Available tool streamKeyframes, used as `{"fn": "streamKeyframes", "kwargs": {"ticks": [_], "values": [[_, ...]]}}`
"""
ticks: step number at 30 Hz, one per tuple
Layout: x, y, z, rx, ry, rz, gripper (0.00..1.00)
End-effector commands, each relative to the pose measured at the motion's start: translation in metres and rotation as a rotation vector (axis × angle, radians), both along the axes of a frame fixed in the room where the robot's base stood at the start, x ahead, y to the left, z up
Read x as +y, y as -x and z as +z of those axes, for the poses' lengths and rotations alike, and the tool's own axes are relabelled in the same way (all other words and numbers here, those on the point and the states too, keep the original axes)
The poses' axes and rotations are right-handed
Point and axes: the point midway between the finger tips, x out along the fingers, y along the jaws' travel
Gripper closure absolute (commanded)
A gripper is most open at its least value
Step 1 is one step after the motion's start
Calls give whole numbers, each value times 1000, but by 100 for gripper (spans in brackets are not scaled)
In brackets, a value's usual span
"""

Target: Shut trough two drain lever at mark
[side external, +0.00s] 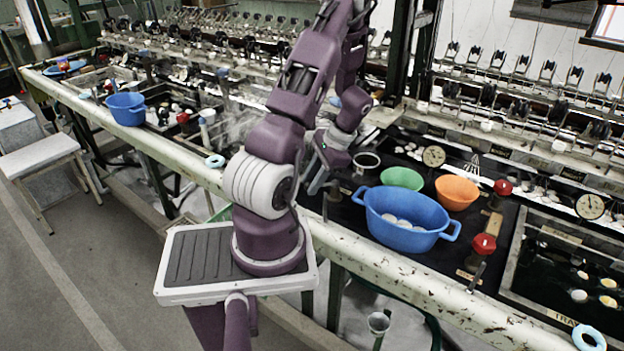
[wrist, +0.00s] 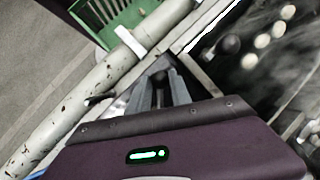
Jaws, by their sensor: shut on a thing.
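My gripper (wrist: 165,92) is shut on a small dark lever, its rounded tip (wrist: 159,77) showing between the two grey fingers in the wrist view. I take it for the drain lever; no mark can be read beside it. In the side view my gripper (side external: 318,184) is low at the bench's front edge, left of the blue basin, and its fingers are partly visible. The lever cannot be made out there. To the right in the side view, two red knobs (side external: 503,187) (side external: 484,243) stand by the trough labelled TRA.
A blue two-handled basin (side external: 408,238) with pale cocoons stands close right of my gripper. Green (side external: 402,178) and orange (side external: 457,192) bowls are behind it. A pale pipe (side external: 400,285) runs along the front. In the wrist view, a green crate (wrist: 130,20) lies beyond the pipe.

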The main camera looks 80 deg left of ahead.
Motion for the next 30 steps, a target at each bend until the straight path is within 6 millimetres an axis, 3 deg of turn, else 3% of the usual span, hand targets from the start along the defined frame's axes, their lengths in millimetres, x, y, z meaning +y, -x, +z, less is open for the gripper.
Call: {"fn": "streamKeyframes", "kwargs": {"ticks": [16, 17, 20, 30], "values": [[-1, -1, 1, -1, -2, 24, 100], [-1, -1, 1, -1, -2, 24, 71], [-1, -1, 1, -1, -1, 24, 54], [-1, -4, 6, -2, -2, 23, 54]]}}
